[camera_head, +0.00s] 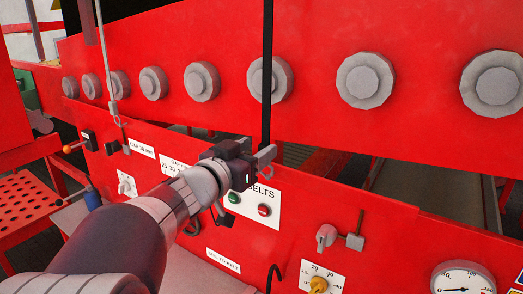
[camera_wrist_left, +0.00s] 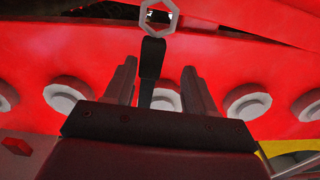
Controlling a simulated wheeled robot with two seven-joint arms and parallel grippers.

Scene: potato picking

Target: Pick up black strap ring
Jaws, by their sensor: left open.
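The black strap (camera_head: 267,75) hangs vertically in front of the red machine in the head view, its lower end reaching my left gripper (camera_head: 268,154). In the left wrist view the strap (camera_wrist_left: 152,60) runs between the two spread fingers of my left gripper (camera_wrist_left: 158,62). A pale grey six-sided ring (camera_wrist_left: 145,19) shows at the strap's end, beyond the fingertips. The fingers are open, with gaps on both sides of the strap. My right gripper is not in view.
The red machine panel (camera_head: 330,190) stands close behind the gripper, with a row of grey round knobs (camera_head: 365,80) above. A white label with green and red buttons (camera_head: 263,210) lies just below. A second thin strap (camera_head: 105,60) hangs at the left.

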